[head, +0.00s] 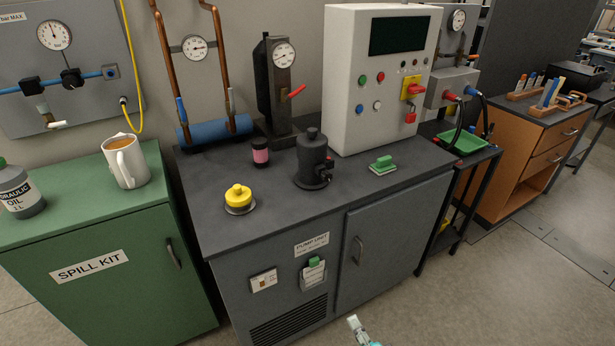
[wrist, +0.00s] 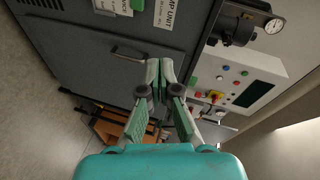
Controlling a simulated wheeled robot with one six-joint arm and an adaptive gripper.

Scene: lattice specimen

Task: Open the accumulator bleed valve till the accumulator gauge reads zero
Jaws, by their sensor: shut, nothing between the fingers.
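The gauge needle is too small to read. A white gauge also shows at the upper right of the wrist view (wrist: 274,26). My gripper (head: 353,320) is low in front of the cabinet, far from the lever. In the wrist view my gripper (wrist: 160,65) is shut and empty.
A black pump (head: 313,160), a yellow-capped fitting (head: 239,198) and a pink-labelled jar (head: 260,152) stand on the cabinet top (head: 215,218). A white control box (head: 375,85) stands right of the lever. Copper pipes with another gauge (head: 194,47) are left. The floor in front is clear.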

